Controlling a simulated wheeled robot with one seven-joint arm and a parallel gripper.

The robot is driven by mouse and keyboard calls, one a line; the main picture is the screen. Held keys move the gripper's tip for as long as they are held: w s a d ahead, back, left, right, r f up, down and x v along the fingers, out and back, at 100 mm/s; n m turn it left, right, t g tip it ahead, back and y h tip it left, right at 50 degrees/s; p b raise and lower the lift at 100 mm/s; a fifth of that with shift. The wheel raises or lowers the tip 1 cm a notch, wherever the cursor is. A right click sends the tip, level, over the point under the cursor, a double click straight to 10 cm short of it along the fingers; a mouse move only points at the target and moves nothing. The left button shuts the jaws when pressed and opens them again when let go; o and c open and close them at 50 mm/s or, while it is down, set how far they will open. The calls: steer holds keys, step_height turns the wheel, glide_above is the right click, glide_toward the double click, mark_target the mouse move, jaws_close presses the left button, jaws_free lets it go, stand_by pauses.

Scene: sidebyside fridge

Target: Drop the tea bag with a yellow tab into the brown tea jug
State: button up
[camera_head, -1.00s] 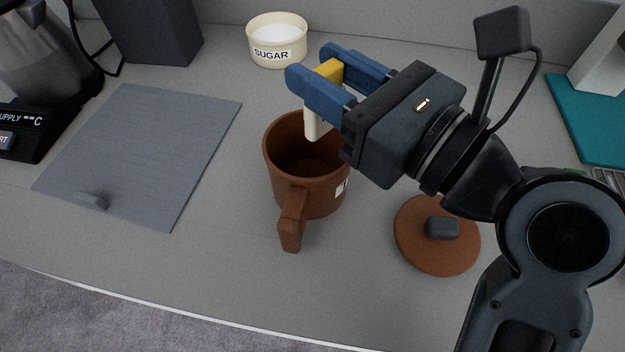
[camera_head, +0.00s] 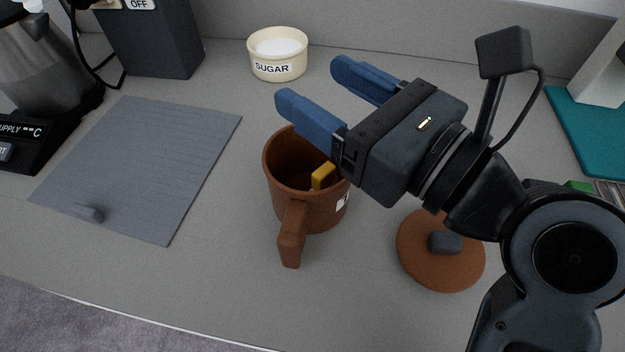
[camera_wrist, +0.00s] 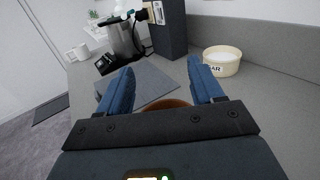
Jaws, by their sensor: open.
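The brown tea jug (camera_head: 308,208) stands upright on the counter with its handle toward the front. The yellow tab (camera_head: 323,176) of the tea bag shows inside the jug's mouth, near the right inner wall; the rest of the bag is hidden. My gripper (camera_head: 308,80) is open and empty above the jug, its blue fingers spread wide. In the wrist view my gripper (camera_wrist: 160,85) is also open, with part of the jug's rim (camera_wrist: 168,103) showing between the fingers. The jug's round brown lid (camera_head: 440,272) with a dark knob lies on the counter to the right.
A sugar bowl (camera_head: 278,54) stands behind the jug. A grey mat (camera_head: 150,165) lies to the left, with a kettle (camera_head: 45,75) and a dark box (camera_head: 150,40) beyond it. A teal board (camera_head: 590,130) lies at the right. The counter's front edge is clear.

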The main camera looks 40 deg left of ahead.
steer(key=d, duration=0.7)
steer(key=shift+s+d, duration=0.2)
steer(key=shift+d, duration=0.15)
